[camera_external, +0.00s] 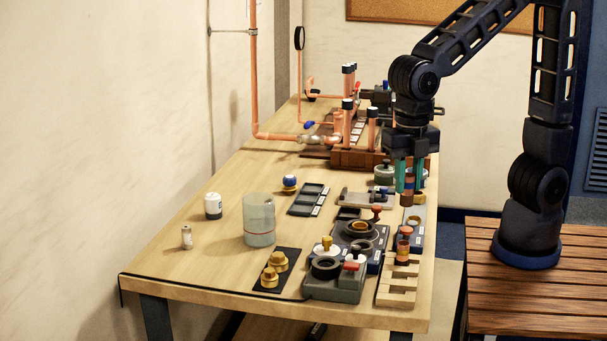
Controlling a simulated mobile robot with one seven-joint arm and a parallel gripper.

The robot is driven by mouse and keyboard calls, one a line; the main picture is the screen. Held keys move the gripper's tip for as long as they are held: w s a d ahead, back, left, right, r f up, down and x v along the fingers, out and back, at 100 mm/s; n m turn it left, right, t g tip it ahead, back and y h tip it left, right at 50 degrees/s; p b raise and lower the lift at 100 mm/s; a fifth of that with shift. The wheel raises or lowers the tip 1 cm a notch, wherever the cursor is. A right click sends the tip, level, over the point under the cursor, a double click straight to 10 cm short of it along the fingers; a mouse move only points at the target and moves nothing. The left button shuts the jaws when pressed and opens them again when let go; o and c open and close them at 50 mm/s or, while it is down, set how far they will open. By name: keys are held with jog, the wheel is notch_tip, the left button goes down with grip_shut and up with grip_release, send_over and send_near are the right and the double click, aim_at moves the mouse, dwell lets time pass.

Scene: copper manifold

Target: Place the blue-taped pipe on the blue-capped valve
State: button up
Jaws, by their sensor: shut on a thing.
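My gripper (409,178) has teal fingers and points down over the right side of the workbench. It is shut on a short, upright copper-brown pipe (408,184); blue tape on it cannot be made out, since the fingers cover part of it. The pipe's lower end is close above the parts at the bench's right edge; whether it touches them is unclear. A blue-capped valve (290,182) with a brass base stands on the bench left of my gripper, beside a dark tray. The pipe and this valve are well apart.
The copper manifold (348,130) stands behind my gripper. A clear cylinder (259,222), white jar (213,206), dark tray (309,199), brass fittings (275,266) and grey fixture (335,278) occupy the bench. A wooden rack (398,285) lies along the right edge. The left front bench is mostly clear.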

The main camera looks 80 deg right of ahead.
jog(key=shift+w+r, duration=0.1)
jog(key=shift+r, duration=0.55)
jog(key=w+d+r+m, duration=0.2)
jog(key=w+d+m, duration=0.35)
jog(key=w, duration=0.75)
jog(key=m, duration=1.3)
send_over(289, 177)
jog(key=shift+n, duration=0.25)
notch_tip(289, 177, down, 17)
jog(key=shift+f, duration=0.1)
jog(key=o, duration=0.6)
jog(key=shift+f, duration=0.1)
jog(key=o, duration=0.4)
